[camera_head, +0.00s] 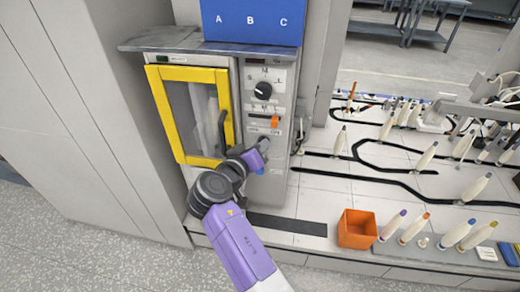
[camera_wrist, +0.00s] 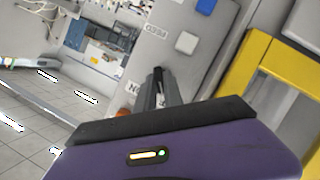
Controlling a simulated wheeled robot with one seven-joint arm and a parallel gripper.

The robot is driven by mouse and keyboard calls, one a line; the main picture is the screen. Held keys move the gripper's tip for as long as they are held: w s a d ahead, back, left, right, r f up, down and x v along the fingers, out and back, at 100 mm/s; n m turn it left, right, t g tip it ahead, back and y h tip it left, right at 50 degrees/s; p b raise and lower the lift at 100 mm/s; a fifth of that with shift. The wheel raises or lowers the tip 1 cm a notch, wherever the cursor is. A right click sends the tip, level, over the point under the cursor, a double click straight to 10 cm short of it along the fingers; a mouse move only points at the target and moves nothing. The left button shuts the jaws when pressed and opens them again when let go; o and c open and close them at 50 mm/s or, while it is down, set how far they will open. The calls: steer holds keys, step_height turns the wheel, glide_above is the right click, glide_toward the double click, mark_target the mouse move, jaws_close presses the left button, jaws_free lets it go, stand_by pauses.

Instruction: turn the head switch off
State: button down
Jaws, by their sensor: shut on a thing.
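The grey control panel (camera_head: 279,75) stands to the right of the yellow-framed door (camera_head: 157,95). It bears a black knob (camera_head: 262,90) and, lower, an orange switch part (camera_head: 275,121) with a label under it. My gripper (camera_head: 263,146) is at the panel's lower part, just below the orange part. In the wrist view the fingers (camera_wrist: 158,76) are together against the panel, beside small labels. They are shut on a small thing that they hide. I cannot tell whether it is the head switch, or how that switch is set.
A white button (camera_wrist: 186,42) and a blue button (camera_wrist: 206,6) are near the fingers. A blue box (camera_head: 252,22) marked A B C sits on top. An orange bin (camera_head: 357,229) and several bobbins (camera_head: 412,228) stand right on the bench.

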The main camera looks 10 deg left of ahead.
steer(key=shift+f, duration=0.1)
stand_by(0.3)
steer(key=c, duration=1.5)
jaws_free()
steer(key=shift+o, duration=0.2)
steer(key=v, duration=0.8)
steer(key=shift+f, duration=0.2)
